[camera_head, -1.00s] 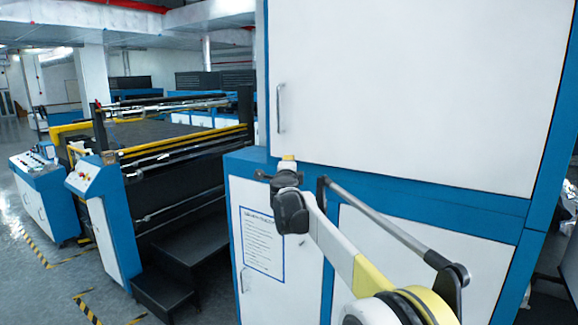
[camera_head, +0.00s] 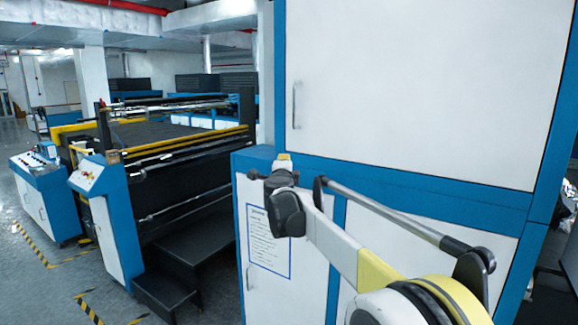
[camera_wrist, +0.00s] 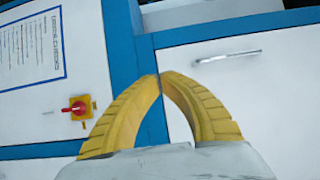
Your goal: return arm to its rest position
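My arm reaches from the bottom right of the head view toward the blue and white cabinet, with its dark wrist joint in front of the cabinet's edge. My gripper (camera_wrist: 160,80) shows in the wrist view as two yellow curved fingers. Their tips meet, and nothing is held between them. In the head view the fingers cannot be made out. The cabinet (camera_head: 420,90) fills the wrist view behind the fingers, with a blue upright, a horizontal door handle (camera_wrist: 227,57), a red rotary switch (camera_wrist: 76,107) on a yellow plate, and a printed notice (camera_wrist: 32,50).
The tall cabinet stands close on the right. A laminating machine (camera_head: 190,160) with yellow rails and black steps (camera_head: 190,255) stands to the left. A control console (camera_head: 45,190) is at far left. Grey floor (camera_head: 50,285) with striped tape is open at lower left.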

